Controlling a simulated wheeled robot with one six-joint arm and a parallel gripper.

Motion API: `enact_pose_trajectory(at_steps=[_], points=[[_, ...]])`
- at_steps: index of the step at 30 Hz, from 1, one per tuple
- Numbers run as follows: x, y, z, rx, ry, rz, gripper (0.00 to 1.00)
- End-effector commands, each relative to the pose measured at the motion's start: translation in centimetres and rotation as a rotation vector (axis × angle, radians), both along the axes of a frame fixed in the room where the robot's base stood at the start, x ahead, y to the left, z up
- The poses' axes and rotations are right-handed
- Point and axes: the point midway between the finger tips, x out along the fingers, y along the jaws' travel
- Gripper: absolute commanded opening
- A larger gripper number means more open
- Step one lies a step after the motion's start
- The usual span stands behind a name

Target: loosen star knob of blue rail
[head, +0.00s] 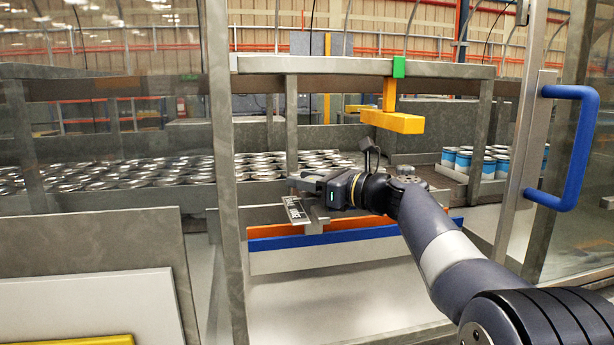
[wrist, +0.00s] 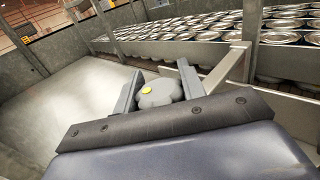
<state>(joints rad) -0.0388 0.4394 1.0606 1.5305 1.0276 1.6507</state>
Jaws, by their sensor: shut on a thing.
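The star knob (wrist: 163,96) is a grey lobed knob with a yellow spot on its centre. In the wrist view it sits between the two fingers of my gripper (wrist: 158,76), which is shut on it. In the head view my gripper (head: 306,182) reaches left over the inner edge of the conveyor, and the knob cannot be made out there. The blue rail (head: 350,243) runs below my gripper, under an orange rail (head: 325,235). The link between knob and rail is hidden.
A marked metal plate (head: 296,210) lies just below my gripper. Rows of can lids (head: 130,172) fill the conveyor at left. Blue cans (head: 480,161) stand at right. A yellow block (head: 392,121) hangs above, and a door with a blue handle (head: 577,150) stands right of my arm.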

Motion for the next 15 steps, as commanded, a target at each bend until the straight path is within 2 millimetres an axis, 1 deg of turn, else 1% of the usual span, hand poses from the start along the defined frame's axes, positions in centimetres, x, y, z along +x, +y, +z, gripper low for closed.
enact_pose_trajectory(at_steps=[1, 9, 10, 15], points=[[0.11, 0.02, -0.65, -0.005, 0.010, 0.002, 0.16], [0.12, 0.03, -0.76, -0.006, 0.011, 0.002, 0.16], [0.12, 0.04, -0.75, -0.005, 0.011, 0.002, 0.41], [0.07, 0.03, -0.50, -0.004, 0.008, 0.001, 0.55]])
